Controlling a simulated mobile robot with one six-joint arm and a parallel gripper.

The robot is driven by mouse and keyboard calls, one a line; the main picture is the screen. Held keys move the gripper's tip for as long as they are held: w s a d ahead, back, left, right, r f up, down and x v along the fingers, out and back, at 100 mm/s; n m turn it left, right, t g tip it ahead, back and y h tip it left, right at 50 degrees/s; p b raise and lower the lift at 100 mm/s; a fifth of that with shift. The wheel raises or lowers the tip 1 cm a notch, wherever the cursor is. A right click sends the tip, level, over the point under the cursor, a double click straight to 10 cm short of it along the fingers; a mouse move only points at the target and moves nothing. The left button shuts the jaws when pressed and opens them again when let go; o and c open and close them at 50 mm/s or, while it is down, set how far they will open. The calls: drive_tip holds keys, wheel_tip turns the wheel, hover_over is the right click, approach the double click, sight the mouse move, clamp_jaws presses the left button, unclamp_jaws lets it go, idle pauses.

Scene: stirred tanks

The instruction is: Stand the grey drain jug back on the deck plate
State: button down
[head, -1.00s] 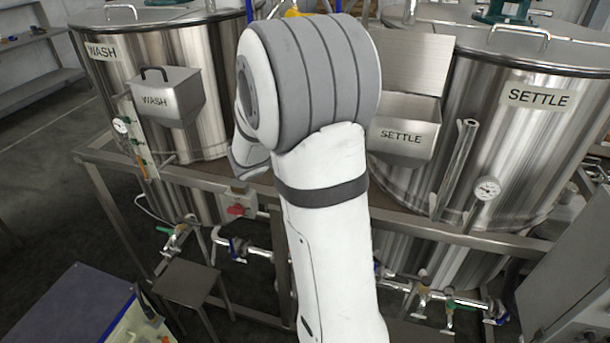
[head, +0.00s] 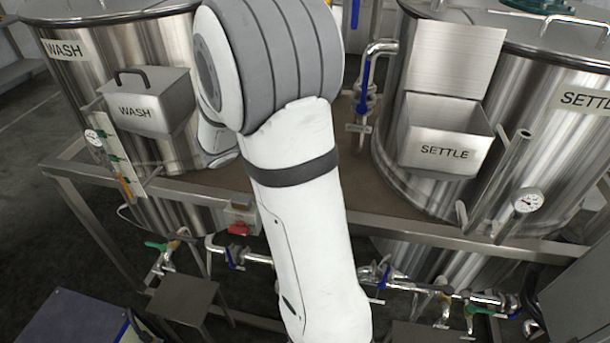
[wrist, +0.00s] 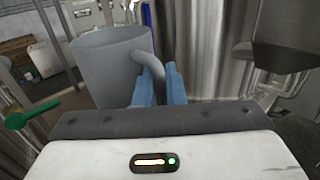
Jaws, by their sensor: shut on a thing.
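The grey drain jug (wrist: 105,65) is in the wrist view, left of centre, with its open rim up and its curved handle towards the right. My gripper (wrist: 159,88) has blue fingers shut on this handle. The jug looks roughly upright and is held in the air; its base is hidden behind my gripper's body. In the head view my arm hides the jug and the gripper. A brown deck surface (head: 350,180) shows between the two tanks, partly behind my arm; I cannot tell whether it is the deck plate.
The WASH tank (head: 160,45) with its hopper (head: 150,105) stands left, the SETTLE tank (head: 560,140) with its hopper (head: 445,140) right. A blue-handled pipe (head: 372,75) rises between them. A steel rail (head: 480,232) edges the deck; valves and small steps lie below.

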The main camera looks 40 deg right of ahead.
drive_tip(key=f+b, duration=0.2)
drive_tip(key=f, duration=0.4)
drive_tip(key=s+f+b, duration=0.1)
drive_tip(key=f+b, duration=0.2)
drive_tip(key=f, duration=0.4)
drive_tip(key=f+b, duration=0.3)
drive_tip(key=f, duration=0.3)
drive_tip(key=shift+s+d+f, duration=0.15)
drive_tip(key=shift+s+d, duration=0.1)
drive_tip(key=shift+f, duration=0.2)
drive_tip(key=c, duration=1.5)
unclamp_jaws()
